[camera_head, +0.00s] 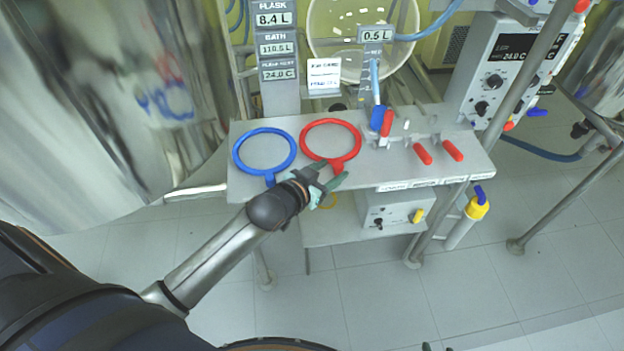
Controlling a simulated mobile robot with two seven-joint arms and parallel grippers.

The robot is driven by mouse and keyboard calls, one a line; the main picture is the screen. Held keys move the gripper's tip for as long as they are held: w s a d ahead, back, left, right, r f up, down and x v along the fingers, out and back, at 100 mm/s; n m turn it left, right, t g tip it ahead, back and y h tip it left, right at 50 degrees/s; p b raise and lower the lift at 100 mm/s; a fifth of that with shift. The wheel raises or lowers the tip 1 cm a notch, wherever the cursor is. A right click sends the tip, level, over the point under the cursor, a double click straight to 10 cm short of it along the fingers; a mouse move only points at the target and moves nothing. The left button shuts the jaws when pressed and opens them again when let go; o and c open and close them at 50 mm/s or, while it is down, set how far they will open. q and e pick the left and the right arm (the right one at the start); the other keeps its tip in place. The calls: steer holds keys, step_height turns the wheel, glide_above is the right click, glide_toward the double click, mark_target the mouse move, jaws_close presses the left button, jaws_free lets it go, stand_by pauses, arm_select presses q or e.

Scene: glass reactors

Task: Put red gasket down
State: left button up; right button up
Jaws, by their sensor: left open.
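The red gasket (304,140), a ring with a short tab, lies flat on the grey metal shelf (380,174). My left gripper (334,175) is open at the ring's near side, with its fingertips around or just beside the tab; the exact gap cannot be told. My right gripper is not clearly in view.
A blue ring gasket (236,150) lies left of the red one, its tab close to my left gripper. Red-handled valves (422,153) and a blue-handled part (378,118) stand on the right of the shelf. A large shiny vessel (110,100) fills the left.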

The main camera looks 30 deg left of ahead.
arm_select(q)
steer(key=v, duration=0.9)
steer(key=s+d+f+g, duration=0.3)
steer(key=s+f+g, duration=0.1)
steer(key=s+f, duration=1)
step_height(320, 180, down, 4)
steer(key=shift+d+r+p, duration=0.2)
steer(key=shift+p, duration=0.15)
steer(key=shift+s+r, duration=0.1)
steer(key=shift+s, duration=0.05)
step_height(320, 180, up, 2)
steer(key=shift+r+p, duration=0.2)
steer(key=shift+p, duration=1.05)
